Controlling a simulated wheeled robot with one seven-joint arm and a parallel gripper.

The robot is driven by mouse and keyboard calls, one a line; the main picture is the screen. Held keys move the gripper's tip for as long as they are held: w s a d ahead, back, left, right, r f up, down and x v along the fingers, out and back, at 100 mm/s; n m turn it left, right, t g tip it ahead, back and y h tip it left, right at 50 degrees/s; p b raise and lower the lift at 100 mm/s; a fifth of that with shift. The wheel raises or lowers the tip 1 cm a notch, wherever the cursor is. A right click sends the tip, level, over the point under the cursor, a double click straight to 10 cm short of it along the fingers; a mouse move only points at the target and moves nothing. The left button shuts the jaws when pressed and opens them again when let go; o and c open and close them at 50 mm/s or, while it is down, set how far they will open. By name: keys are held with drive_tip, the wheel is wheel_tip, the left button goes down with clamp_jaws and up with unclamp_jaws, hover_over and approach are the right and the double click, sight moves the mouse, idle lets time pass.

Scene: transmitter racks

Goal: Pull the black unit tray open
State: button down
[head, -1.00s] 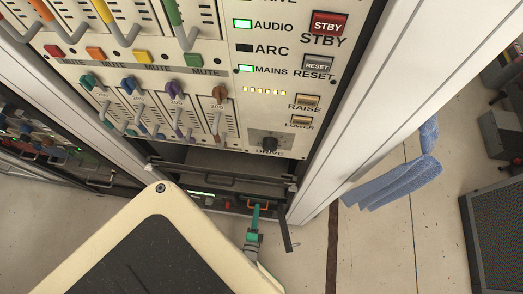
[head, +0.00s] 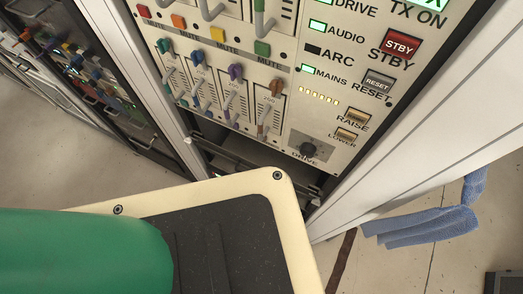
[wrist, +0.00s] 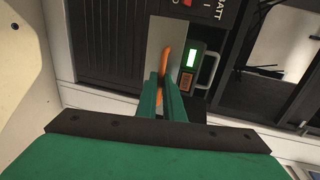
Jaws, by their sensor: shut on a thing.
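In the wrist view, my gripper (wrist: 161,88) is shut on an upright orange handle (wrist: 166,56), with its green fingers on either side of it. The handle stands in front of a silver plate on the front of the black unit tray (wrist: 108,40), which has a ribbed dark face. A lit green display (wrist: 191,58) and an orange button (wrist: 186,82) sit just right of the handle. In the head view, my own body and green arm hide the gripper and the handle. How far the tray stands out cannot be told.
In the head view, a cream control panel (head: 325,125) with switches and lit labels is above a dark gap (head: 250,152) in the rack. A white rack side (head: 420,150) stands on the right. Blue cloths (head: 425,222) lie on the floor beyond it. A grey pull (wrist: 208,70) is beside the display.

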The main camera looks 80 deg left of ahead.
drive_tip(key=c, duration=1.9)
unclamp_jaws()
drive_tip(key=v, duration=1)
drive_tip(key=shift+s+d, duration=0.2)
drive_tip(key=shift+d, duration=0.15)
drive_tip(key=shift+r, duration=0.2)
drive_tip(key=w+a+r+n+t+h, duration=0.1)
drive_tip(key=w+r+n+t+h, duration=0.2)
drive_tip(key=r, duration=0.5)
drive_tip(key=w+a+r+t+h, duration=0.1)
drive_tip(key=w+r+h, duration=0.1)
drive_tip(key=w+r, duration=0.4)
drive_tip(key=w+d+r+n+h, duration=0.1)
drive_tip(key=w+d+r+h, duration=0.1)
drive_tip(key=r, duration=0.7)
drive_tip(key=w+d+r+n+h, duration=0.2)
drive_tip(key=w+d+r, duration=0.1)
drive_tip(key=r, duration=0.7)
drive_tip(key=w+d+r+n+t+h, duration=0.1)
drive_tip(key=w+d+r+n+h, duration=0.1)
drive_tip(key=r, duration=0.8)
drive_tip(key=shift+w+d+h, duration=0.55)
drive_tip(key=shift+d+h, duration=0.05)
drive_tip(key=shift+d, duration=0.2)
